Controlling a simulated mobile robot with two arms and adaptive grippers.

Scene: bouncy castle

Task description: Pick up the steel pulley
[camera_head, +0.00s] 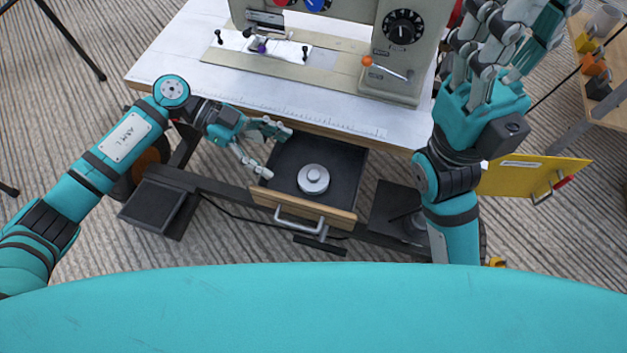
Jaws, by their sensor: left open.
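The steel pulley (313,180) is a round, stepped, silvery piece with a raised hub. It lies in the dark open drawer (345,160) under the sewing machine table. My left gripper (276,152) is open and empty at the drawer's left side, to the upper left of the pulley and apart from it in the picture. Its fingers point right, towards the drawer. My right gripper (490,55) is raised at the upper right, over the table's right end. Its fingertips are partly cut off by the top edge, so its opening is unclear.
The drawer has a wooden front with a metal handle (300,212). The white table (180,65) carries a sewing machine (405,45), and its edge overhangs the drawer's back. Dark pedals (155,207) flank the drawer below. A yellow panel (530,177) stands out at the right.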

